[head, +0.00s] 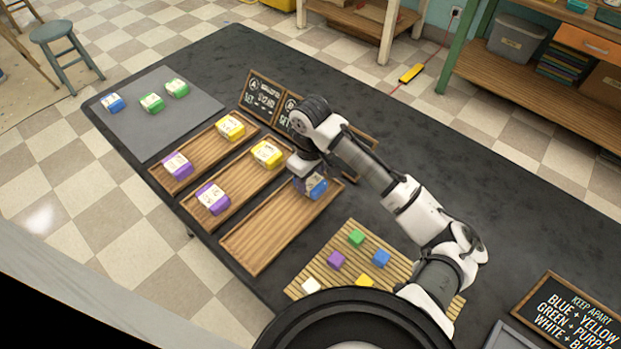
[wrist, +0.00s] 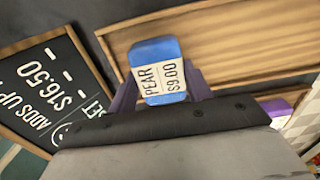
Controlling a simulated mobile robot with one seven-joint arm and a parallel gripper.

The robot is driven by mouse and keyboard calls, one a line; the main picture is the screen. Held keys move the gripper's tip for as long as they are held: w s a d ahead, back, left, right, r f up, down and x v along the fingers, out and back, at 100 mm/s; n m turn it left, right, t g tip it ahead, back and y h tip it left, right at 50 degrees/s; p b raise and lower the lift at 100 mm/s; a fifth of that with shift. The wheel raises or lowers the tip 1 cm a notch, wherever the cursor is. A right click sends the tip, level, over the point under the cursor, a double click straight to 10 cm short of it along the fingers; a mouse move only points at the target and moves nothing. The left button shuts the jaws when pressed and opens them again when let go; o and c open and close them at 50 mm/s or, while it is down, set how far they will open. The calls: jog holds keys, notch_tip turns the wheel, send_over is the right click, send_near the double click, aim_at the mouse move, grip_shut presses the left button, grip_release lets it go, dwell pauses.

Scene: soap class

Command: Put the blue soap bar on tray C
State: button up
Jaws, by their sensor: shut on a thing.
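My gripper (head: 306,178) is shut on a blue soap bar (head: 317,187) with a white label. In the wrist view this blue bar (wrist: 156,54) reads "PEAR $9.00" and sits between the dark fingers. In the head view the bar is at the far end of the nearest wooden tray (head: 262,237), which looks otherwise empty. I take this tray as tray C by its place in the row; its sign letter is hidden. I cannot tell whether the bar touches the tray. Another blue bar (head: 112,102) lies on the grey mat (head: 165,125).
The middle tray (head: 228,178) holds a yellow bar (head: 267,153) and a purple bar (head: 213,198). The far tray (head: 206,147) holds another such pair. Chalkboard signs (head: 262,95) stand behind the trays. A slatted mat (head: 330,262) holds several small coloured cubes.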

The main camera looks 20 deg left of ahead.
aim_at(311, 180)
jog(key=shift+f, duration=0.6)
jog(key=shift+f, duration=0.1)
jog(key=o, duration=1)
jog(key=shift+o, duration=0.2)
notch_tip(311, 180, up, 12)
jog(key=b, duration=0.1)
